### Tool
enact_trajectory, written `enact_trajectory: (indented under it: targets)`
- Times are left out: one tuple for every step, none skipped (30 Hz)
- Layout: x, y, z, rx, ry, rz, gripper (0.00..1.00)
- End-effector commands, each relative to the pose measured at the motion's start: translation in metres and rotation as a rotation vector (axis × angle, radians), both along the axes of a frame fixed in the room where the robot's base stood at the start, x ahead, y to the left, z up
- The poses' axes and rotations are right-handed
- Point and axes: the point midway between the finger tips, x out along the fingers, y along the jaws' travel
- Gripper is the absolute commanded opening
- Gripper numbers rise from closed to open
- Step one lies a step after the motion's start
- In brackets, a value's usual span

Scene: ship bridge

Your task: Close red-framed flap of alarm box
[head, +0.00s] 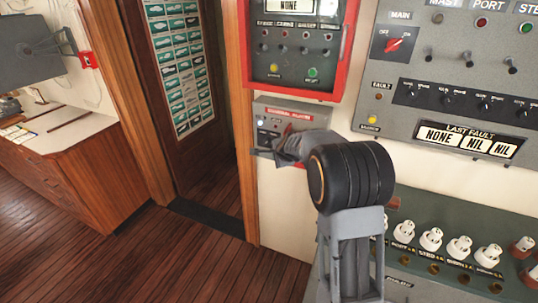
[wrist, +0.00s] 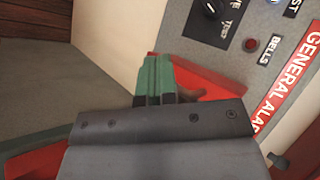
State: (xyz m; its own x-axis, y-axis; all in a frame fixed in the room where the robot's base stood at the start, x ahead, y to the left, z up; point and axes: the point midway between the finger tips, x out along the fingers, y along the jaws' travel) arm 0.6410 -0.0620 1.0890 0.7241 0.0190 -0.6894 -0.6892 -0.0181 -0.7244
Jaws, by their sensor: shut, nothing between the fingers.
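The alarm box (head: 296,113) is a small grey wall box with a red label strip, under the larger red-framed panel. In the wrist view its grey face (wrist: 222,40) shows at upper right, with a red General Alarm strip, switches and a red button. A red part, apparently the flap's frame (wrist: 215,82), slants out beside my fingers below this face, so the flap looks open. My wrist hides much of it, and its full angle is unclear. My gripper (wrist: 153,75) is shut and empty, its green fingertips close beside the red frame; I cannot tell whether they touch.
A red-framed panel (head: 338,70) is mounted just above the box. A large grey switch panel (head: 390,75) and a console with white knobs (head: 459,249) lie to the right. A wooden door frame (head: 236,110) stands left. Open wooden floor (head: 190,270) lies at lower left.

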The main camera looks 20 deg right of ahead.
Motion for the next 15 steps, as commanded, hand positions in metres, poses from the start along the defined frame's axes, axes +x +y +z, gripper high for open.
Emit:
enact_trajectory:
  targets:
    - [-0.003,0.005,0.003,0.000,0.000,0.001,0.00]
    - [-0.005,0.008,0.004,0.001,0.001,0.001,0.00]
    - [-0.008,0.013,0.005,0.001,0.001,-0.001,0.00]
    - [-0.011,0.017,0.006,0.000,0.001,-0.001,0.00]
    - [-0.014,0.021,0.006,0.000,0.003,-0.003,0.00]
    - [-0.018,0.025,0.013,-0.001,0.001,-0.006,0.00]
    - [-0.021,0.029,0.021,-0.001,-0.001,-0.006,0.00]
    - [-0.025,0.033,0.027,-0.001,-0.001,-0.006,0.00]
    - [-0.030,0.039,0.035,-0.001,-0.001,-0.006,0.00]
    - [-0.033,0.043,0.039,-0.002,0.001,-0.004,0.00]
    - [-0.036,0.048,0.043,-0.001,0.001,-0.002,0.00]
    - [-0.039,0.054,0.048,-0.001,0.001,0.001,0.00]
    - [-0.041,0.057,0.046,-0.001,0.001,0.001,0.00]
    - [-0.042,0.059,0.047,-0.002,0.000,0.003,0.00]
    - [-0.044,0.062,0.050,-0.002,0.000,0.004,0.00]
